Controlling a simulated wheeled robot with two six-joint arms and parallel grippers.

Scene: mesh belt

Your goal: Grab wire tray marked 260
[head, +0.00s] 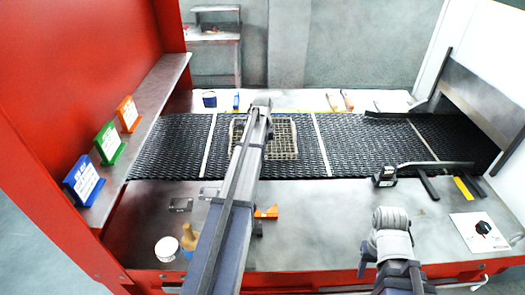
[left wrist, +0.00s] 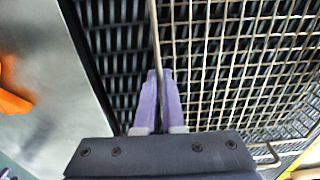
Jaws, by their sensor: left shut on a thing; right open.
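The wire tray (head: 285,140) is a tan open wire grid lying on the black mesh belt, partly hidden behind my left arm. No 260 marking can be read on it. In the left wrist view the tray's grid (left wrist: 240,60) fills the right side. My left gripper (left wrist: 160,75) is shut on a wire at the tray's edge, its two purple fingers pressed together around it. In the head view the left gripper is hidden by its own arm. My right gripper (head: 390,222) is open over the near bench at the right, apart from the tray; its fingertips are hard to make out.
The mesh belt (head: 365,145) has black guide rails (head: 440,164) at right. A black device (head: 385,177) sits near them. The near bench holds a white cup (head: 167,248), a tan bottle (head: 188,238) and an orange piece (head: 266,212). Coloured signs (head: 107,142) line the left shelf.

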